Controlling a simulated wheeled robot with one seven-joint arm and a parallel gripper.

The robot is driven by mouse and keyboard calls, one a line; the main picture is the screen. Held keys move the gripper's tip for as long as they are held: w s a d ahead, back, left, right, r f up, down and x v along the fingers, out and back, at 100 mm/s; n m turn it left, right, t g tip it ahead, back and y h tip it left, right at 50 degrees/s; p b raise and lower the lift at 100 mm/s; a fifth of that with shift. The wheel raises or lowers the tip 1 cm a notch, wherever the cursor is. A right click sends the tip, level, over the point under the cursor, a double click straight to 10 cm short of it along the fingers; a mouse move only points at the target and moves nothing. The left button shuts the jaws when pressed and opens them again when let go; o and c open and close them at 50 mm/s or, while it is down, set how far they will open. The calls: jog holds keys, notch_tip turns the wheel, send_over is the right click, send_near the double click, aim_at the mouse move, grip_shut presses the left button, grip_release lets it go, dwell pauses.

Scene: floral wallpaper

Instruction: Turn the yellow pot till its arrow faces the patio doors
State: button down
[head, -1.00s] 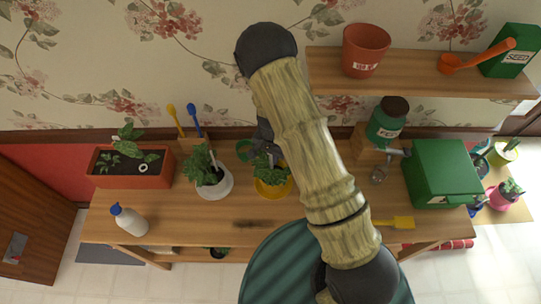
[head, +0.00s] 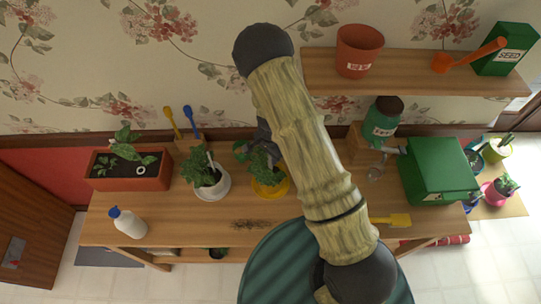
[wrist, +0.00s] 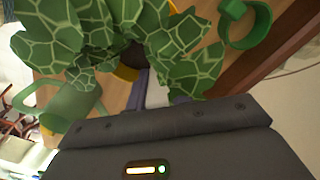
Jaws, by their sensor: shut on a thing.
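The yellow pot (head: 283,189) stands upright on the wooden bench in the head view, with a leafy plant in it. My arm passes close on its right. My gripper (head: 263,136) is at the pot's back side, partly hidden by my arm and the leaves. In the wrist view, patterned leaves cover most of the pot, and bits of its yellow rim (wrist: 126,72) show. My gripper (wrist: 160,92) is shut there, with a white patch between its fingers; the leaves hide the exact contact. I cannot make out an arrow. The patio doors are not clearly in view.
A white pot (head: 214,192) with a plant stands close on the left. A green watering can (wrist: 70,108) shows in the wrist view. A green box (head: 440,171) and yellow scoop (head: 395,220) are to the right. A shelf (head: 420,84) overhangs the back right.

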jog(key=shift+d+m, duration=0.25)
jog(key=shift+m, duration=0.45)
jog(key=shift+s+d+m+p, duration=0.1)
jog(key=shift+d+m+p, duration=0.2)
jog(key=shift+m, duration=0.6)
jog(key=shift+s+d+m, duration=0.1)
jog(key=shift+d+m, duration=0.1)
jog(key=shift+m, duration=0.6)
jog(key=shift+f, duration=0.2)
jog(key=c, duration=1.2)
grip_release()
